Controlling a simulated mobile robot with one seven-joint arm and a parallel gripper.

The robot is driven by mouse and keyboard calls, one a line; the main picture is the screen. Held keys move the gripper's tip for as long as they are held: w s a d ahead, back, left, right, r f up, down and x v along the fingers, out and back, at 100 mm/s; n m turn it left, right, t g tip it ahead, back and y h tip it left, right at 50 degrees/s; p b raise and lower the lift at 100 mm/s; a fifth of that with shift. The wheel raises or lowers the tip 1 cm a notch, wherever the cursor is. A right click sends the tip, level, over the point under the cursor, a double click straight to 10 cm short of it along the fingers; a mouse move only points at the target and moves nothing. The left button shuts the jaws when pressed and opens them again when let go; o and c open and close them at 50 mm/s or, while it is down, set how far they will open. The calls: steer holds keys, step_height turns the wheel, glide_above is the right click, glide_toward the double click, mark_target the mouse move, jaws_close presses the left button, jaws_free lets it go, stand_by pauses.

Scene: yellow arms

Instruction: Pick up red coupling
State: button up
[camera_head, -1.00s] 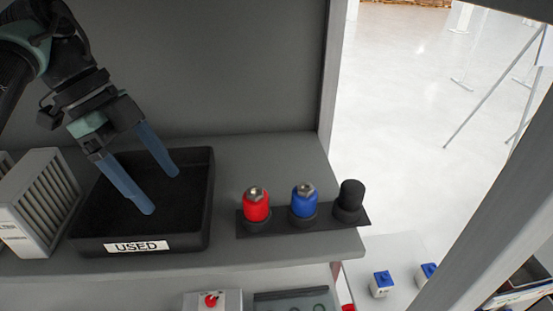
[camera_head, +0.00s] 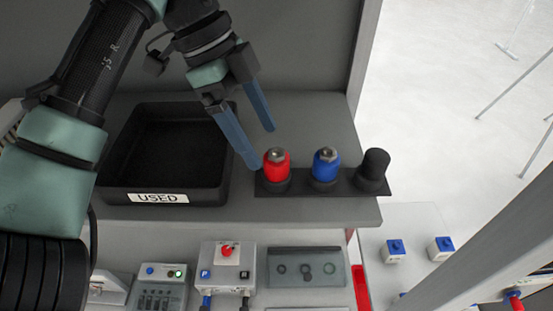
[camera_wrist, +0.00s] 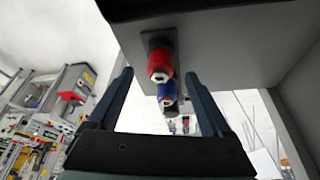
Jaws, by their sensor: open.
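The red coupling (camera_head: 277,166) stands upright at the left end of a dark holder strip (camera_head: 343,182) on the grey shelf. It has a metal tip. My gripper (camera_head: 263,148) is open and empty, with its blue fingers just left of and behind the red coupling in the head view. In the wrist view the red coupling (camera_wrist: 160,64) shows ahead between the open fingers, nearer than the blue coupling (camera_wrist: 167,94). I cannot tell whether a finger touches the red coupling.
The blue coupling (camera_head: 326,166) and a black coupling (camera_head: 374,168) stand right of the red one on the strip. A black bin marked USED (camera_head: 158,198) sits to the left. A wall rises behind the shelf. Control boxes (camera_head: 228,266) lie below the shelf.

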mark_target(275, 156)
steer(key=shift+d, duration=0.55)
steer(key=shift+p+x, duration=0.3)
steer(key=shift+x, duration=2.2)
steer(key=shift+a, duration=0.1)
jaws_close()
